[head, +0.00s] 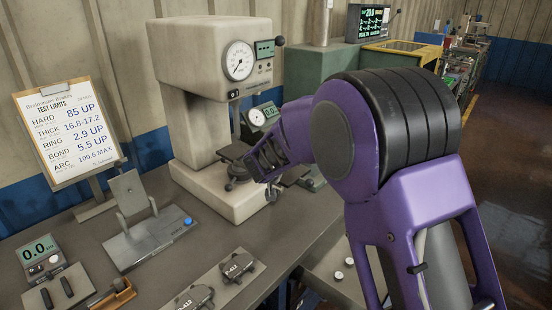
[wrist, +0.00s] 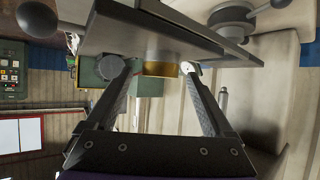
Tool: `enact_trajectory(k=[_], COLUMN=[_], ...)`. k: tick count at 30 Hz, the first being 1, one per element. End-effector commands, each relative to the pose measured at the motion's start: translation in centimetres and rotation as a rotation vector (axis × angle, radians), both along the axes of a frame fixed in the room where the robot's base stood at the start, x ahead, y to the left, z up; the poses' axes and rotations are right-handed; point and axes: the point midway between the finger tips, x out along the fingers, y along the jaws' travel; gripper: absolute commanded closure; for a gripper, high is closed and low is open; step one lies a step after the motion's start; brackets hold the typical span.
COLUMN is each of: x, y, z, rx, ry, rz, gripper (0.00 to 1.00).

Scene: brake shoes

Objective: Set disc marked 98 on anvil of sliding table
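My gripper (head: 262,160) is at the press-like tester with a round dial, beside its small dark table (head: 234,152). In the wrist view the gripper (wrist: 163,70) has its two fingers apart, and I see nothing clearly held between them. A dark flat plate (wrist: 160,38) crosses just beyond the fingertips; I cannot tell whether they touch it. Two small pale discs (head: 338,275) (head: 349,262) lie on a tray at the lower right. Their marks are too small to read, so I cannot tell which is 98.
The tester (head: 205,65) has a ball-ended lever and a dial. A smaller dial gauge (head: 257,117) stands behind my gripper. A limits board (head: 68,130), a metal stand (head: 150,235), a scale (head: 42,252) and brake pads (head: 237,265) occupy the bench.

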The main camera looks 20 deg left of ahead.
Motion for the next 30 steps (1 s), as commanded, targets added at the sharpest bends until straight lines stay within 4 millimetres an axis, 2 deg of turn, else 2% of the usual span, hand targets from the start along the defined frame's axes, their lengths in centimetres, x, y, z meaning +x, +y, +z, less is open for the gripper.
enact_trajectory(k=[8,11,24,30], x=[0.0,-0.7,-8.2,-10.0], y=[0.0,-0.1,-1.6,-2.0], z=[0.3,0.7,5.1,5.9], rx=[0.001,0.001,0.001,0.000], ry=[-0.001,0.000,-0.001,0.000], rz=[0.000,0.000,0.002,-0.001], gripper=[0.14,0.14,0.14,0.14])
